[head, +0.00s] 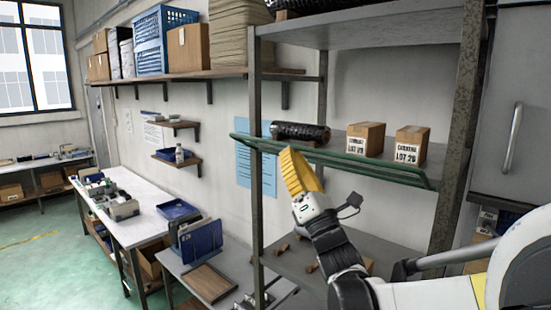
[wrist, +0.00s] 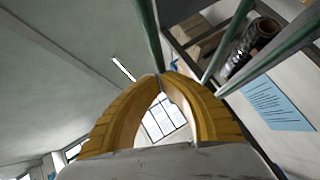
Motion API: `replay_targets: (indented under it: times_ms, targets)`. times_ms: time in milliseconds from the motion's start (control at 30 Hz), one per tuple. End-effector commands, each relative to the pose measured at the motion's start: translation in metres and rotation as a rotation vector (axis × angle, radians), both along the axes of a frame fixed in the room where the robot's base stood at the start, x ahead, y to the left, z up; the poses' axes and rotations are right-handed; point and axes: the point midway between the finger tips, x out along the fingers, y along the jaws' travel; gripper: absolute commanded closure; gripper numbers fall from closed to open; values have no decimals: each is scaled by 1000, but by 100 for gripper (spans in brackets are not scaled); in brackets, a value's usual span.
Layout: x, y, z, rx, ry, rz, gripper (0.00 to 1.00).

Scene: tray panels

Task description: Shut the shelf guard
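The shelf guard is a green barred frame (head: 345,163) along the front edge of the middle shelf. It sticks out from the shelf at a low slant, not upright. In the wrist view its green bars (wrist: 147,35) run up from near my fingertips and across the upper right. My gripper (head: 289,152) has yellow fingers and is at the guard's front bar, left of its middle. In the wrist view the fingertips (wrist: 161,76) meet, with a gap lower between the fingers. I cannot tell whether they touch the bar.
On the shelf behind the guard are a black roll (head: 300,132) and two labelled cardboard boxes, one left (head: 366,139) and one right (head: 411,144). Metal posts (head: 257,200) flank the shelf. A blue paper sheet (head: 256,165) is on the wall. A workbench (head: 135,222) stands left.

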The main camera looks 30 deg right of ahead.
Motion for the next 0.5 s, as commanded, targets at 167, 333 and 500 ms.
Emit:
replay_targets:
  times_ms: [167,333,500]
  targets:
    - [3,-8,28,157,56,3,100]
    - [7,-20,46,309,112,1,100]
    - [12,-34,62,460,167,1,100]
